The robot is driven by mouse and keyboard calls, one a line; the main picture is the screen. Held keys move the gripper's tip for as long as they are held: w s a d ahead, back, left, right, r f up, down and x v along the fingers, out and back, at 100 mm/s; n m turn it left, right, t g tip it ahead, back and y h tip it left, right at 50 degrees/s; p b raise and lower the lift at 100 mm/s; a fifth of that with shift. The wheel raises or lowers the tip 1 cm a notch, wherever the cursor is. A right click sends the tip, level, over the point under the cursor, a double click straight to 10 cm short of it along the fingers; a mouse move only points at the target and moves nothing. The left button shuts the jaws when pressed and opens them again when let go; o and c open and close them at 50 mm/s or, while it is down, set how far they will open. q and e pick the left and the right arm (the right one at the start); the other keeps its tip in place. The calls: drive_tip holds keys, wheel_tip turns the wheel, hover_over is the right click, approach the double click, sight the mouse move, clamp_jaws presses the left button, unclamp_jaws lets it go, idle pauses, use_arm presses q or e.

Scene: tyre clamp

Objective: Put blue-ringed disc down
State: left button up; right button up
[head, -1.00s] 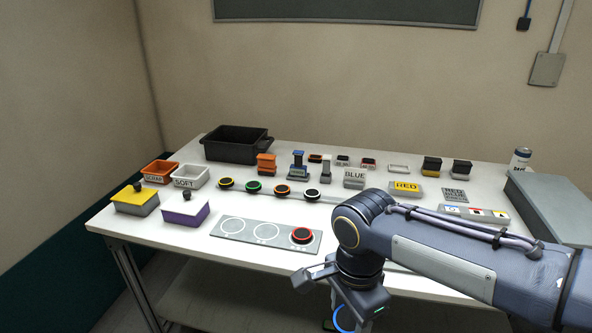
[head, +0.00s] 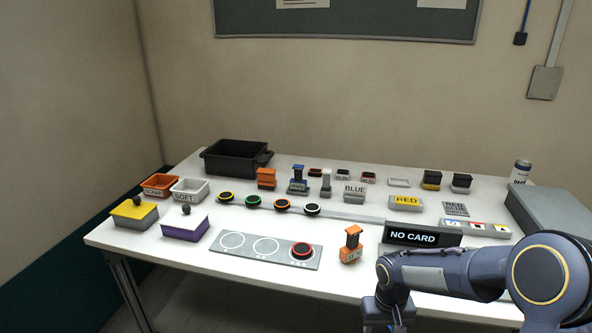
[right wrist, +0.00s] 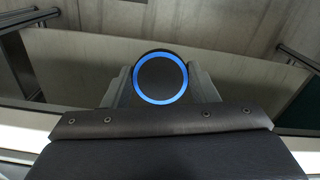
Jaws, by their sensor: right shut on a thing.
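The blue-ringed disc (right wrist: 160,78) is dark with a bright blue ring and shows face-on in the right wrist view. My right gripper (right wrist: 160,88) is shut on it, with a grey finger on each side. In the head view the right arm hangs at the table's front edge on the right, and the disc and fingertips are out of sight. A grey plate (head: 222,258) with three circles lies at the table's front; its left and middle circles are empty. A red-ringed disc (head: 302,251) sits on the right circle. My left gripper is not in view.
An orange stamp-like block (head: 351,246) stands right of the plate, beside a NO CARD display (head: 424,238). Several ringed discs, including a green-ringed one (head: 253,202), line a strip behind. A yellow-lidded box (head: 133,210) and a purple box (head: 185,227) stand at left.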

wheel_tip(320, 180, down, 3)
drive_tip(key=s, duration=0.3)
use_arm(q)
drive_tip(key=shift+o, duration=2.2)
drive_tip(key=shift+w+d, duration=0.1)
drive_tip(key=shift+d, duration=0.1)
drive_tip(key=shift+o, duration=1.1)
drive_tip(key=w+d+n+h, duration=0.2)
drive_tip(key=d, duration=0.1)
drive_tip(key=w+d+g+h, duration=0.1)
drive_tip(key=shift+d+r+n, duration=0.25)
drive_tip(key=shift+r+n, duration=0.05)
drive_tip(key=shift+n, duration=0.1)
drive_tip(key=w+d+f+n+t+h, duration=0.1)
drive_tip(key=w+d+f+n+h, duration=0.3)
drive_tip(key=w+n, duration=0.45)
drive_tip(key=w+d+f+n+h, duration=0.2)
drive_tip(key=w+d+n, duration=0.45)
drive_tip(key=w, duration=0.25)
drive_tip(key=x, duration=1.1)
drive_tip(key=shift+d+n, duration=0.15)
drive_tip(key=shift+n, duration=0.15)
use_arm(e)
drive_tip(key=w+a+r+n, duration=0.4)
drive_tip(key=a+r+n, duration=0.4)
drive_tip(key=a, duration=0.6)
wheel_tip(320, 180, up, 2)
drive_tip(key=shift+w+a+r, duration=0.1)
drive_tip(key=shift+w+a, duration=0.05)
drive_tip(key=shift+a, duration=0.25)
